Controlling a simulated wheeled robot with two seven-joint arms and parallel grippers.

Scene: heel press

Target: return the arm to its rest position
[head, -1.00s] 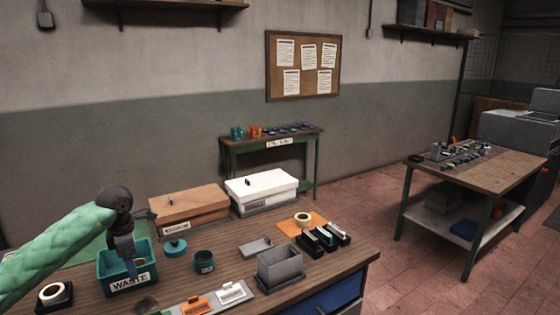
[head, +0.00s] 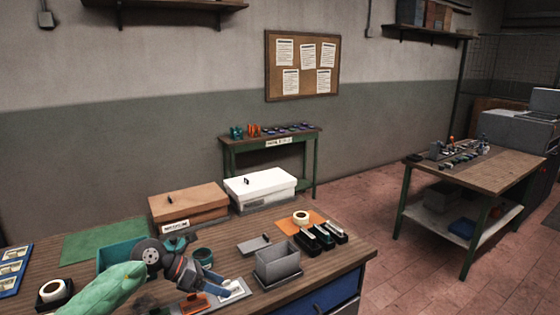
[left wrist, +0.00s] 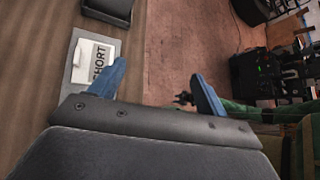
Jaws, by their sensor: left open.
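My left arm, in a green sleeve, comes in from the lower left in the head view. Its gripper (head: 222,284) is above the front part of the workbench (head: 75,297), close to a grey plate with a white label (head: 234,289). In the left wrist view the two blue fingers of the gripper (left wrist: 160,92) stand wide apart with nothing between them. There the grey plate (left wrist: 77,78) lies on the wood beside the left finger, and its label reads "SHORT".
A teal bin (head: 112,258) is partly behind my arm. Floor (left wrist: 185,35) lies beyond the bench edge.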

